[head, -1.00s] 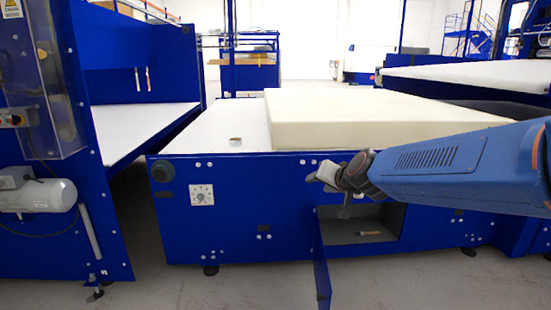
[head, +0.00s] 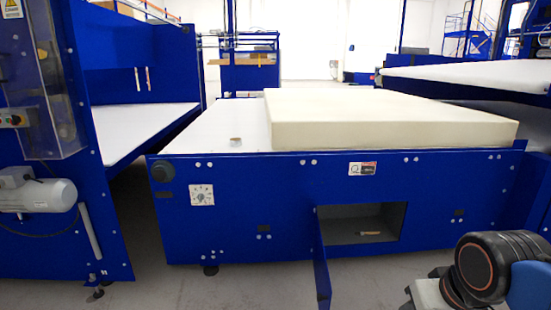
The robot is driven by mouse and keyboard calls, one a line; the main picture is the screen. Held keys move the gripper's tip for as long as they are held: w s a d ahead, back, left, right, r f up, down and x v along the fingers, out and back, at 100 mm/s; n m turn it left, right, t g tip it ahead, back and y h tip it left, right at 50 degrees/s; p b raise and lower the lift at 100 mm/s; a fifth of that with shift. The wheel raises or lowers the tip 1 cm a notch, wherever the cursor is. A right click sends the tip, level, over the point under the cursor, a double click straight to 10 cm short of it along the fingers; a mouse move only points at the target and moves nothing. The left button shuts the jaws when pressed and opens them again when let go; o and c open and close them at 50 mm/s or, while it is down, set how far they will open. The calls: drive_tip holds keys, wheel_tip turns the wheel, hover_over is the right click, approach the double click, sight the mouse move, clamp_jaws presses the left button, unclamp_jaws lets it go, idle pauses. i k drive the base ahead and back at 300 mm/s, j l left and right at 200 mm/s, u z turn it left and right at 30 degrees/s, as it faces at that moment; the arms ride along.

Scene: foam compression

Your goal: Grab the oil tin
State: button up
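I cannot make out an oil tin for certain in the head view. A small brownish object (head: 235,142) sits on the white table top (head: 205,130), left of the foam block; it is too small to identify. A small tan object (head: 370,233) lies on the floor of the open compartment (head: 335,230) in the blue machine front. My gripper (head: 422,294) shows only in part at the bottom right edge, beside my wrist joint. It is low, right of the open compartment and apart from it. Its fingertips are cut off, so its opening does not show.
A large cream foam block (head: 390,120) covers most of the table top. The compartment's blue door (head: 321,280) stands open toward me at its left side. A blue machine with a grey motor (head: 40,195) stands at the left. Grey floor (head: 240,285) in front is clear.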

sight(233, 142)
drive_tip(key=i+j+z, duration=0.15)
drive_tip(key=j, duration=0.2)
drive_tip(key=j+z, duration=0.1)
drive_tip(key=j, duration=0.3)
drive_tip(key=i+j+z, duration=0.15)
drive_tip(key=j, duration=0.2)
drive_tip(key=i+j, duration=0.15)
drive_tip(key=j, duration=0.25)
drive_tip(key=i+j, duration=0.1)
drive_tip(key=j, duration=0.3)
drive_tip(key=i+j, duration=0.15)
drive_tip(key=j, duration=0.3)
drive_tip(key=i+j, duration=0.15)
drive_tip(key=j, duration=0.25)
drive_tip(key=i+j, duration=0.1)
drive_tip(key=j, duration=0.3)
drive_tip(key=i+j, duration=0.15)
drive_tip(key=j, duration=0.25)
drive_tip(key=i+j+z, duration=0.1)
drive_tip(key=j, duration=0.35)
